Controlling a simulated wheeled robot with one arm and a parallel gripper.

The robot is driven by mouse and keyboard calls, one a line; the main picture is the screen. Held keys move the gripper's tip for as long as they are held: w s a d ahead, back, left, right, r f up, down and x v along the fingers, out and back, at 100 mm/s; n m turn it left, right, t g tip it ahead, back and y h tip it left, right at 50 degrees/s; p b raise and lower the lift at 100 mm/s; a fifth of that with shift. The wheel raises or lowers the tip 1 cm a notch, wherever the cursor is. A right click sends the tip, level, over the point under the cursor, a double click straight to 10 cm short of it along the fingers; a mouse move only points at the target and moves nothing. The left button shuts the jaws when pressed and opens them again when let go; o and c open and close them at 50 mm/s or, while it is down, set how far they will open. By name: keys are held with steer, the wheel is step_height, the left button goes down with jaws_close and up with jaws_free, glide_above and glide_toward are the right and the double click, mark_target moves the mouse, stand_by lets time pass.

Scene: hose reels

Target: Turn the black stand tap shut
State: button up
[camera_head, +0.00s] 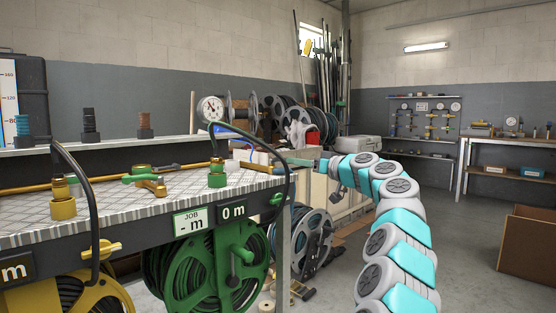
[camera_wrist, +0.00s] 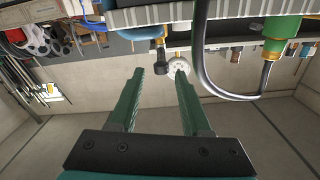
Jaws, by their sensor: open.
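I cannot make out for sure which tap is the black stand tap. A tap with a dark handle (camera_head: 167,167) sits on the bench, on the brass pipework between the yellow stand (camera_head: 62,207) and the green stand (camera_head: 217,178). My gripper (camera_head: 288,162) is off the bench's right end, well to the right of that tap.
Green (camera_head: 205,268) and yellow reels hang under the bench. Open floor (camera_head: 465,240) lies to the right.

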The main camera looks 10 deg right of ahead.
mark_target(280, 158)
steer(key=shift+p+x, duration=1.6)
steer(key=shift+x, duration=2.55)
steer(key=shift+w+a, duration=0.2)
steer(key=shift+a, duration=0.1)
jaws_close()
